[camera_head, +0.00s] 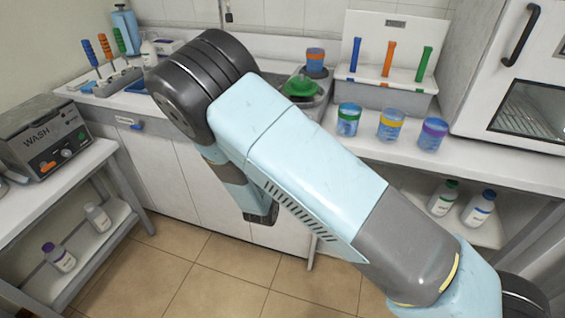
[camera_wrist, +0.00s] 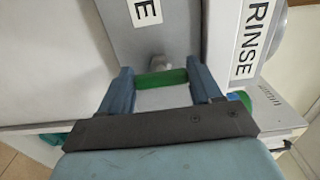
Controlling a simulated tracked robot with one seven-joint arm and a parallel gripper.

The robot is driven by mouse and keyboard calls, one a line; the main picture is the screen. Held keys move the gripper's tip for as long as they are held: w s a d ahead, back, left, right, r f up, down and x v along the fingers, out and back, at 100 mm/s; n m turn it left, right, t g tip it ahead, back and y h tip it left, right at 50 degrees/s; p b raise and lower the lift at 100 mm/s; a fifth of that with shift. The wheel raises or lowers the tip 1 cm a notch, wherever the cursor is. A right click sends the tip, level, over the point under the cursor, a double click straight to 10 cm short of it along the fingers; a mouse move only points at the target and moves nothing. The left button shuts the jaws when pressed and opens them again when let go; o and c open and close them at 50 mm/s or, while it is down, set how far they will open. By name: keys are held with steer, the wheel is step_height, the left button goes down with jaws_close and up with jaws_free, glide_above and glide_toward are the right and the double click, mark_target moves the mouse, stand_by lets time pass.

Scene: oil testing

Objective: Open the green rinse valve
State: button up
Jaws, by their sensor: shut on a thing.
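The green rinse valve handle (camera_wrist: 161,79) is a short green bar in the wrist view, below a small grey fitting on a grey panel. My gripper (camera_wrist: 160,74) has one blue finger at each end of the bar and is shut on it. A "RINSE" sign (camera_wrist: 253,38) stands to the right of the panel. In the head view my arm covers the middle, and I cannot make out the valve or the gripper's fingertips there.
In the head view, a green object (camera_head: 300,86) sits by the sink. Three banded beakers (camera_head: 391,124) stand on the right counter before a rack (camera_head: 391,75). A "WASH" machine (camera_head: 46,137) stands at left. The tiled floor (camera_head: 190,255) is clear.

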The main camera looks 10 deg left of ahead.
steer(key=shift+s+a+f, duration=0.15)
steer(key=shift+a+f, duration=0.05)
steer(key=o, duration=0.8)
steer(key=shift+o, duration=1.3)
steer(key=shift+d, duration=0.1)
steer(key=shift+r, duration=0.1)
steer(key=s+a, duration=0.1)
steer(key=s, duration=1.2)
steer(key=shift+s, duration=0.3)
